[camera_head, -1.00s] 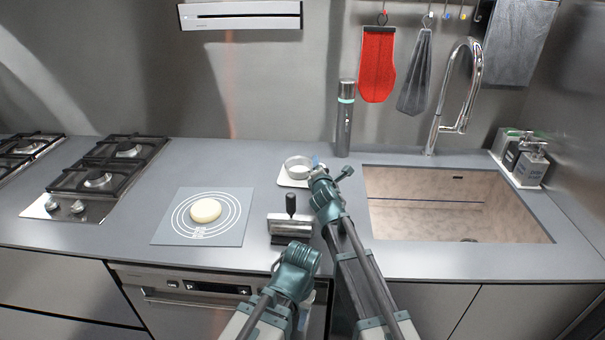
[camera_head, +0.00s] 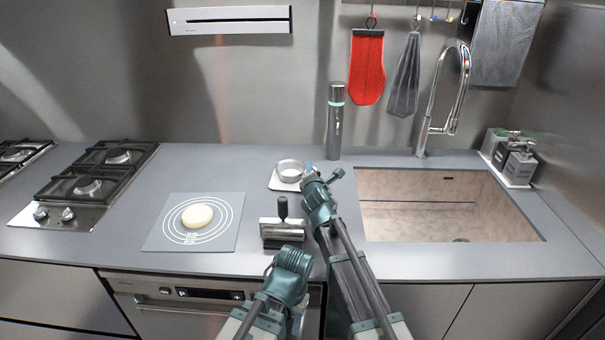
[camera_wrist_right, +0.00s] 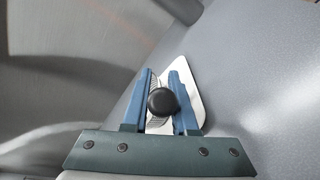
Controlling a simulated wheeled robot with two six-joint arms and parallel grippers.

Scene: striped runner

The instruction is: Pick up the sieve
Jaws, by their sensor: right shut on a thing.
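The sieve (camera_head: 291,169) is a round metal ring on a white plate (camera_head: 277,184) toward the back of the counter. My right gripper (camera_head: 308,168) is at its right side. In the right wrist view, the right gripper's blue fingers (camera_wrist_right: 161,98) are closed around a black round-ended handle (camera_wrist_right: 162,102), with the white plate (camera_wrist_right: 192,77) behind. Most of the sieve is hidden there by the fingers and handle. I cannot tell whether it is clear of the plate. My left gripper (camera_head: 298,312) is low at the counter's front; its fingers are mostly hidden.
A metal tool with a black knob (camera_head: 283,228) stands between the grey mat with a pale round piece (camera_head: 197,216) and my right arm. A tall dark cylinder (camera_head: 334,125) stands behind. The sink (camera_head: 450,205) is at right, the gas hob (camera_head: 85,190) at left.

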